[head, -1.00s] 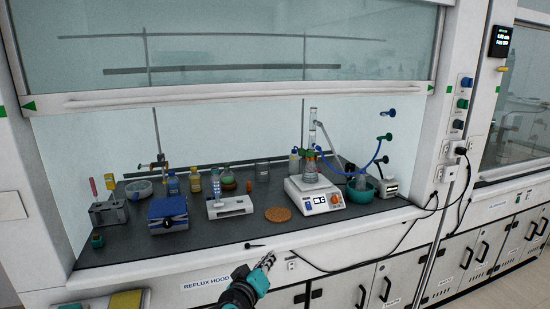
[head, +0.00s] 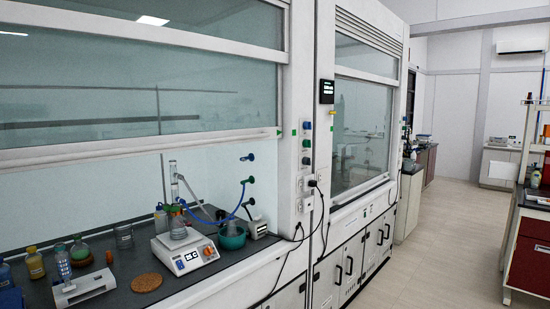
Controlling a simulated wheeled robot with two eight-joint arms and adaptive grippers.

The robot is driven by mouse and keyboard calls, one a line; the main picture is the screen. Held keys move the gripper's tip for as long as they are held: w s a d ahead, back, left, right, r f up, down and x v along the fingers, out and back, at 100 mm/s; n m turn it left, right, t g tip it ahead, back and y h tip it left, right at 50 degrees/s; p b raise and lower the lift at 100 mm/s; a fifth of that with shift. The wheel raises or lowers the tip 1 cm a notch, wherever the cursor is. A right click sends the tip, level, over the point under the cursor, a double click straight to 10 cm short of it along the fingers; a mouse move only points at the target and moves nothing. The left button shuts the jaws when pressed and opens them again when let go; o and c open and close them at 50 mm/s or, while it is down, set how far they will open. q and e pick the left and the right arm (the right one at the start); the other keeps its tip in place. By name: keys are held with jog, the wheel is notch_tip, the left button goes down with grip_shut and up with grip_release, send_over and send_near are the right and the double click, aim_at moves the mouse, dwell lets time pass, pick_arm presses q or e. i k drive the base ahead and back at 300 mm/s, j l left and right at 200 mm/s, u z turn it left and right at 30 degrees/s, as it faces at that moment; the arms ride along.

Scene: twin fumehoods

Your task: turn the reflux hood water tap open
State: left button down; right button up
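The reflux hood (head: 130,145) fills the left of the head view with its sash raised. On the post at its right are a blue knob (head: 308,126), a green knob (head: 307,143) and a dark knob (head: 306,160). I cannot tell which is the water tap or whether it is open. Inside, a dark blue outlet (head: 247,157) and a green outlet (head: 250,180) stick out at the right. Blue tubing (head: 240,203) runs from the green outlet toward the flask (head: 177,225) on the white hotplate (head: 186,254). Neither of my grippers is in view.
A black cable (head: 300,233) hangs from the post socket. A second hood (head: 360,135) stands to the right. The aisle floor (head: 430,250) is clear.

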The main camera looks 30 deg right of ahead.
aim_at(307, 143)
jog(key=i+l+z, duration=0.1)
jog(key=z, duration=0.35)
jog(key=i+l+z, duration=0.15)
jog(key=z, duration=0.35)
